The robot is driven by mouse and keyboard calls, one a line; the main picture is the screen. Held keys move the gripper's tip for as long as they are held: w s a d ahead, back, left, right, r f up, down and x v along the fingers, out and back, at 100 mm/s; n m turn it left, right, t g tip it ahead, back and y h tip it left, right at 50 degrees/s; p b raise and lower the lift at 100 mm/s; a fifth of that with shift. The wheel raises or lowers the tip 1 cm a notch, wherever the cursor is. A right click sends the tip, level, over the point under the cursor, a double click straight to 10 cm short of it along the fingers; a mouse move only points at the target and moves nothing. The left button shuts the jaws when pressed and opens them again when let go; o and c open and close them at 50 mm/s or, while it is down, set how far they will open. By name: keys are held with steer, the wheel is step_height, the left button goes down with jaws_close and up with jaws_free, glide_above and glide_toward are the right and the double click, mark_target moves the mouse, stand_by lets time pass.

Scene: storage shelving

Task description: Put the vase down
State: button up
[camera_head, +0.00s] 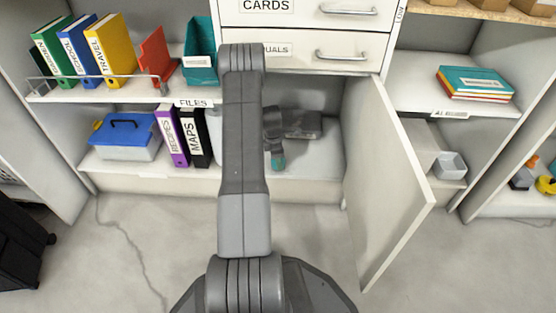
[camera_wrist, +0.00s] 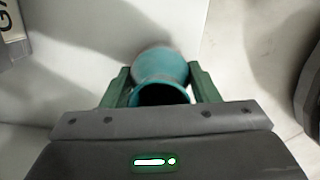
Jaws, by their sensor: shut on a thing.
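The teal vase (camera_wrist: 160,62) is between the two dark green fingers of my gripper (camera_wrist: 160,82) in the wrist view. The fingers are shut on it from both sides. Its dark open mouth faces the camera, and its rounded body lies beyond. In the head view my arm reaches into the open lower cabinet, and a small teal patch (camera_head: 278,163) shows at the end of the arm, over the cabinet floor (camera_head: 315,170). My arm hides part of this area. I cannot tell whether the vase touches the surface below.
The cabinet door (camera_head: 385,185) stands open at right. Purple (camera_head: 172,135) and black (camera_head: 196,138) binders and a blue toolbox (camera_head: 125,135) stand left of the arm. Drawers (camera_head: 300,52) are above. The cabinet floor right of the arm looks clear.

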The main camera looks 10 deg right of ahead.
steer(key=o, duration=1.1)
steer(key=shift+f, duration=0.1)
steer(key=r+p, duration=0.1)
steer(key=r, duration=0.1)
steer(key=r+p, duration=0.1)
steer(key=r, duration=0.2)
steer(key=a+r+p, duration=0.1)
steer(key=r, duration=0.1)
steer(key=shift+r, duration=0.4)
